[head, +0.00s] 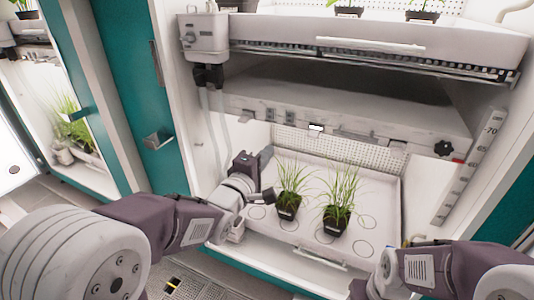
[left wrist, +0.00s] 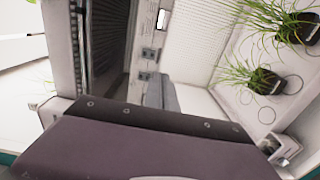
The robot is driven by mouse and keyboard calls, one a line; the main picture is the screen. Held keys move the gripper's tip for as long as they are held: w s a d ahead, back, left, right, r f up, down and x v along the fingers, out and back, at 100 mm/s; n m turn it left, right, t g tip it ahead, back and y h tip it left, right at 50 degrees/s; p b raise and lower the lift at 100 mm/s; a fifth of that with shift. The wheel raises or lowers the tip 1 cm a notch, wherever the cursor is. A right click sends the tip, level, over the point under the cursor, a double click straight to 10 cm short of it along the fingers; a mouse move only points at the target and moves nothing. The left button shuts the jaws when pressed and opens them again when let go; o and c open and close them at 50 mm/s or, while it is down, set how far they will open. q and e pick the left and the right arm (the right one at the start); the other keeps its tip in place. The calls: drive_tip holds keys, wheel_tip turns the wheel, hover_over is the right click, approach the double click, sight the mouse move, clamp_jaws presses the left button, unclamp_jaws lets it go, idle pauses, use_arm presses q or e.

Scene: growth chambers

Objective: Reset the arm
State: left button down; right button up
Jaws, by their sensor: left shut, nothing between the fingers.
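My left arm reaches in from the left to the open growth chamber. My left gripper (head: 262,196) is shut and empty, just left of the nearer-left potted grass plant (head: 288,190) and above the left part of the white tray (head: 365,190). A second potted grass plant (head: 338,208) stands to the right on the same tray. In the left wrist view, both plants show at the upper right, and my purple wrist housing fills the bottom. Part of my right arm shows at the lower right of the head view; its gripper is not in view.
An upper shelf (head: 350,38) with more plants sits above the lower bay. A drawer handle (head: 320,258) runs along the tray's front. A teal door (head: 130,80) stands open at left. Ring marks on the tray's right and front are empty.

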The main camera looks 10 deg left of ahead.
use_arm(q)
drive_tip(key=s+a+f+m+g+y, duration=0.2)
drive_tip(key=s+a+f+g, duration=0.15)
drive_tip(key=f, duration=0.45)
drive_tip(key=s+a+f+m+g+y, duration=0.1)
drive_tip(key=s+a+f+g+y, duration=0.2)
drive_tip(key=f, duration=0.6)
drive_tip(key=s+a+f+m+g, duration=0.1)
drive_tip(key=s+f+m+g, duration=0.45)
drive_tip(key=s, duration=0.35)
drive_tip(key=s+a+f+m+g, duration=0.1)
drive_tip(key=s+f+m+g, duration=0.3)
drive_tip(key=s+m, duration=0.35)
wheel_tip(320, 180, up, 30)
drive_tip(key=n+p, duration=0.1)
drive_tip(key=p, duration=2.8)
drive_tip(key=shift+s+d+f+h+p, duration=0.15)
drive_tip(key=shift+f+h+p, duration=0.05)
drive_tip(key=shift+h+p, duration=0.15)
